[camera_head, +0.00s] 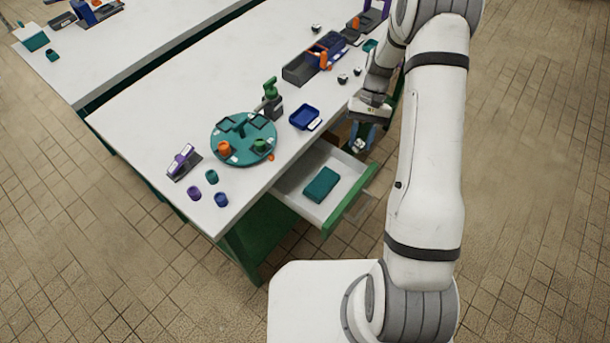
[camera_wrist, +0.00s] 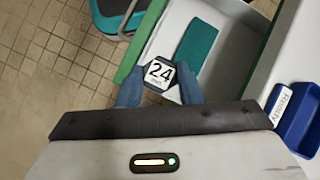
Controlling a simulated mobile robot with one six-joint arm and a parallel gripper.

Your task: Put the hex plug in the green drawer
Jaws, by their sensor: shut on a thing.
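The hex plug (camera_wrist: 160,73) is a dark six-sided piece with a white face marked "24". My gripper (camera_wrist: 160,82) is shut on it, with a blue finger on each side. In the head view my gripper (camera_head: 361,134) is beyond the open drawer, beside the table edge, and the plug shows small and pale below it (camera_head: 358,146). The green drawer (camera_head: 350,199) is pulled out, with a green front and white inside. In the wrist view the plug overlaps the drawer's inside near its green front edge (camera_wrist: 133,58). Its height above the drawer is unclear.
A teal block (camera_head: 321,184) lies in the drawer, with bare floor around it. On the white table (camera_head: 150,120) stand a teal turntable (camera_head: 229,151), a blue tray (camera_head: 304,116) and several small caps. In the wrist view the tray (camera_wrist: 298,122) is at the right.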

